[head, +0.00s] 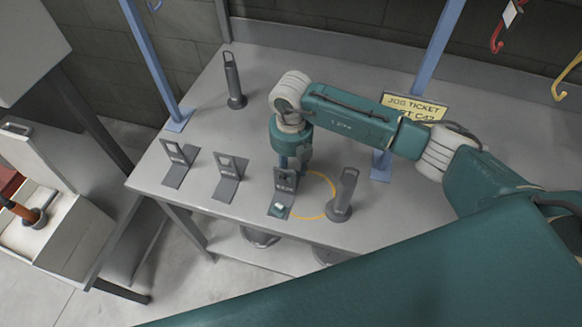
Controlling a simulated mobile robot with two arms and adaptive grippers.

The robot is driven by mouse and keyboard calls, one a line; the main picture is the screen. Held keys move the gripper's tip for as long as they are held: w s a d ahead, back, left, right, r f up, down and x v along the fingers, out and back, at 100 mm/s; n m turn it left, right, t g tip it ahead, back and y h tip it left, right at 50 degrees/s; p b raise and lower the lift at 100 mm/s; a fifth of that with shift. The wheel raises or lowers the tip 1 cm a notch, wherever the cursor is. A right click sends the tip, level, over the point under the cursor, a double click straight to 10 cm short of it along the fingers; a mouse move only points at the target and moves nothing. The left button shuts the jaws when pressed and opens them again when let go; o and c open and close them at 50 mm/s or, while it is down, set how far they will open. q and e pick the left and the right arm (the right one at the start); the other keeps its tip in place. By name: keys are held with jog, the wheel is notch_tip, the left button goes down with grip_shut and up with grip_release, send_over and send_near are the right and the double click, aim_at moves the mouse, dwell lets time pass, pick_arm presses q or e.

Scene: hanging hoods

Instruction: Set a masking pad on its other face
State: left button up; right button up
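A small pale and teal piece (279,208), perhaps the masking pad, lies on the foot of the third labelled grey stand (283,190). It is too small to tell which face is up. My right arm reaches in from the right, and its gripper (291,168) points down just behind the top of that stand. The fingers are small and partly hidden, so I cannot tell whether they are open or hold anything. My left gripper is not in view.
Two more labelled stands (174,162) (229,178) stand to the left on the grey table (205,120). A dark upright holder (343,195) is right of the yellow ring (328,186); another (234,82) stands at the back. Blue posts (155,62) rise from the table. A yellow job ticket sign (414,103) is behind my arm.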

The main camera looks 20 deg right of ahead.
notch_tip(320, 180, up, 12)
dwell(0.4)
